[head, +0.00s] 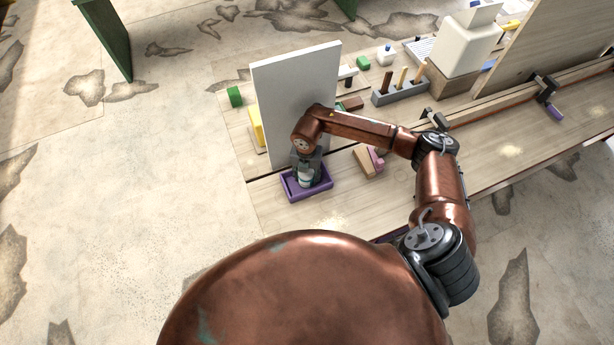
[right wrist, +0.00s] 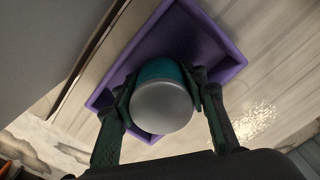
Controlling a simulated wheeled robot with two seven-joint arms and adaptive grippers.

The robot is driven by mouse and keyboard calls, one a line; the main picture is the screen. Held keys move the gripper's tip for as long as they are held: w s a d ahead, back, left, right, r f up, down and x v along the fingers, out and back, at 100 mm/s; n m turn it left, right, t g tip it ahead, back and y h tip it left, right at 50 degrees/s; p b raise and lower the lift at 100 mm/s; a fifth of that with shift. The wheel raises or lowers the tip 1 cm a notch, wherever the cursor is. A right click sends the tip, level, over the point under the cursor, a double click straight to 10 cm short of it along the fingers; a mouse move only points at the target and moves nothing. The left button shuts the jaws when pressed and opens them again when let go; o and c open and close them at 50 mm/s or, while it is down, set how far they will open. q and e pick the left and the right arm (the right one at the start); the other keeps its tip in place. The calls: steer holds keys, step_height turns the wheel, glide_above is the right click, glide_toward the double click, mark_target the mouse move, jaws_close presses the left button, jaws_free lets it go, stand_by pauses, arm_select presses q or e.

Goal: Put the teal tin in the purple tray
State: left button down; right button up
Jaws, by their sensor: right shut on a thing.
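The teal tin (right wrist: 161,96) has a pale grey end that faces the camera in the right wrist view. My right gripper (right wrist: 162,98) is shut on it, one finger on each side. Behind the tin is the purple tray (right wrist: 219,47), and the tin is over its inside. I cannot tell whether the tin touches the tray floor. In the head view the purple tray (head: 322,187) sits at the near left end of the bench, with my right gripper (head: 306,178) reaching down into its area. My left gripper is not in view.
A tall white panel (head: 290,95) stands upright just behind the tray. A pink block (head: 376,157) and a wooden block (head: 364,162) lie to the right. A grey rack (head: 400,94) with wooden pegs stands farther back.

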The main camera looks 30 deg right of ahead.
steer(key=shift+f, duration=0.2)
steer(key=shift+f, duration=0.1)
steer(key=o, duration=1.2)
steer(key=shift+o, duration=0.2)
steer(key=shift+r, duration=0.2)
step_height(320, 180, up, 12)
steer(key=shift+f+b, duration=0.1)
steer(key=shift+b, duration=0.3)
